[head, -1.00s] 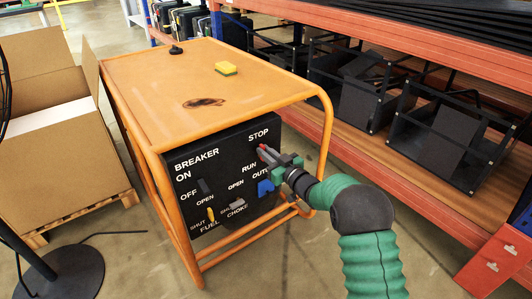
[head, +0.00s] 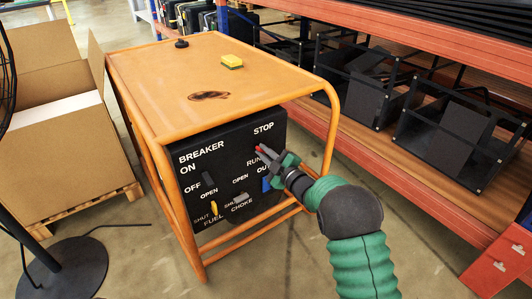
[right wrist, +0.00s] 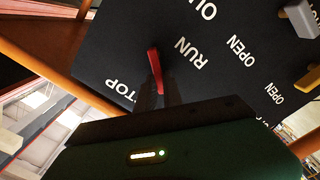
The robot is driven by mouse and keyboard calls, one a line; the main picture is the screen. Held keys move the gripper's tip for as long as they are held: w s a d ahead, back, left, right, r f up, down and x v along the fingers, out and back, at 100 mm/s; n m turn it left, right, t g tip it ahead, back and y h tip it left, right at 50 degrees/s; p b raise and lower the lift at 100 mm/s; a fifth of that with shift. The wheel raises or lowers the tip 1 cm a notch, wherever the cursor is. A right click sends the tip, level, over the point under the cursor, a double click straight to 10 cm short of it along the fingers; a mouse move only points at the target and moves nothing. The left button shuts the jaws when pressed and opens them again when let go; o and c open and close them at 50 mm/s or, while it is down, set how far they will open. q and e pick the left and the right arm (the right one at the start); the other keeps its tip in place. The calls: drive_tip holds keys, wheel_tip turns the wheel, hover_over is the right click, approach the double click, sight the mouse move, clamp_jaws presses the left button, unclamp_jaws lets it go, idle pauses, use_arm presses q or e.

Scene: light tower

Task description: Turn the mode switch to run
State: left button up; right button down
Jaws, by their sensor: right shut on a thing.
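The mode switch is a small red lever (right wrist: 154,62) on the black control panel (head: 225,160), close to the STOP and RUN labels. In the right wrist view the lever lies between the RUN lettering and the STOP lettering. In the head view only a bit of red (head: 259,148) shows at the fingertips. My right gripper (head: 262,152) is at the panel, shut on the lever; its dark fingers also show in the right wrist view (right wrist: 159,97). The gripper hides part of the lettering in the head view. My left gripper is not in view.
The panel sits in an orange tube frame (head: 328,130). A breaker switch (head: 207,179), a yellow fuel lever (head: 214,208) and a grey choke lever (head: 243,198) are nearby. A yellow sponge (head: 232,62) lies on top. An orange shelf (head: 470,165) stands right, a cardboard box (head: 62,150) left.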

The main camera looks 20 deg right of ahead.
drive_tip(key=shift+s+a+f+n+b, duration=0.15)
drive_tip(key=shift+f+n+b, duration=0.35)
drive_tip(key=shift+n, duration=0.75)
drive_tip(key=shift+a+f+n+b, duration=0.2)
drive_tip(key=shift+f+n+b, duration=0.3)
drive_tip(key=shift+n, duration=0.7)
drive_tip(key=shift+s+a+f+n+b, duration=0.15)
drive_tip(key=shift+f+n+b, duration=0.35)
drive_tip(key=shift+n, duration=0.75)
drive_tip(key=c, duration=1.5)
unclamp_jaws()
drive_tip(key=shift+w, duration=0.1)
drive_tip(key=shift+r, duration=0.15)
drive_tip(key=p+v, duration=0.6)
drive_tip(key=v, duration=1.1)
drive_tip(key=shift+w, duration=0.1)
